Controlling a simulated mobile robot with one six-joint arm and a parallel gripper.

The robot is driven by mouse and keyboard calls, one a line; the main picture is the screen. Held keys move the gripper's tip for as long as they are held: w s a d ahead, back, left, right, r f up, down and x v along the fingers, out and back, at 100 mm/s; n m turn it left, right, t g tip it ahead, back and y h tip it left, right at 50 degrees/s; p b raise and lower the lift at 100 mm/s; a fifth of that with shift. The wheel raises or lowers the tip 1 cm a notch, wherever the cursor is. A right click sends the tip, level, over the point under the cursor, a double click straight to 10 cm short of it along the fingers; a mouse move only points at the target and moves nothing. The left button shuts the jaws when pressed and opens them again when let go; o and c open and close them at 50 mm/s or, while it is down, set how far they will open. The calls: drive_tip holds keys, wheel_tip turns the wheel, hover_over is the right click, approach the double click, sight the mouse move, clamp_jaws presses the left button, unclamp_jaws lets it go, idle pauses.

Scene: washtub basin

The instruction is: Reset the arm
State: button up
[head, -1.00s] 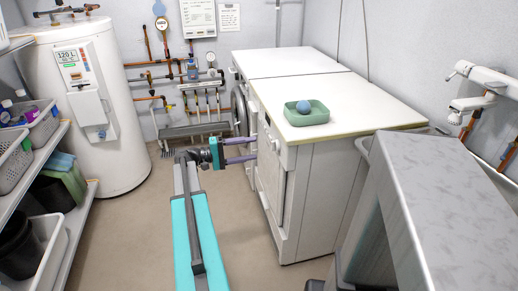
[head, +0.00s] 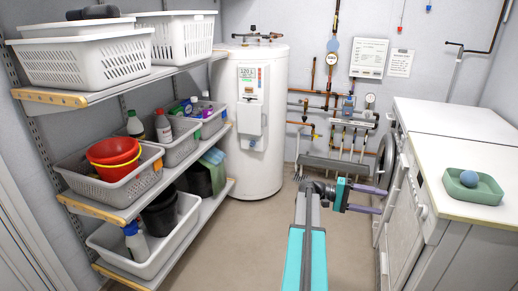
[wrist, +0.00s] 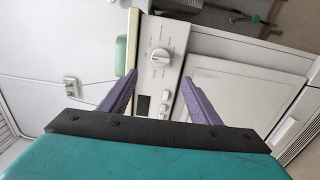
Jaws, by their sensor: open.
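My gripper (head: 381,200) is open and empty, its two purple fingers spread and pointing right toward the front of the white machines. My teal arm reaches forward over the floor in the middle of the head view. In the wrist view my gripper (wrist: 160,90) has a control panel with a round knob (wrist: 160,56) showing between and beyond its fingers. Nothing is between the fingers. I cannot tell how far the fingertips are from the machine front.
White machines (head: 410,215) stand at the right, with a green tray (head: 472,196) holding a blue ball (head: 469,178) on top. Shelves with baskets (head: 110,172) line the left. A white water heater (head: 260,150) stands at the back. Floor between is clear.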

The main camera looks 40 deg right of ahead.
drive_tip(key=w+a+f+n+t+h+p, duration=0.1)
drive_tip(key=w+a+f+n+h, duration=0.1)
drive_tip(key=w+a, duration=0.35)
drive_tip(key=w+a+f+n+t+h+p, duration=0.1)
drive_tip(key=w+a+f+n+h, duration=0.15)
drive_tip(key=w, duration=0.65)
drive_tip(key=w+a+f+n+t+p, duration=0.2)
drive_tip(key=w+a+f+n+t, duration=0.15)
drive_tip(key=a+f, duration=0.75)
drive_tip(key=w+a+f+n+t+p, duration=0.25)
drive_tip(key=w+a+f, duration=0.25)
drive_tip(key=a+f, duration=0.65)
drive_tip(key=s+a+f+t+y, duration=0.1)
drive_tip(key=s+a+f+y, duration=0.3)
drive_tip(key=a, duration=0.8)
drive_tip(key=s+a+f+n+t+y+p, duration=0.1)
drive_tip(key=s+a+f+y, duration=0.3)
drive_tip(key=a, duration=0.9)
drive_tip(key=s+a+f+n+t+y, duration=0.1)
drive_tip(key=s+a+f+y, duration=0.3)
drive_tip(key=a, duration=0.8)
drive_tip(key=shift+s+a+f+p, duration=0.3)
drive_tip(key=shift+s+f+p, duration=0.15)
drive_tip(key=shift+s, duration=0.2)
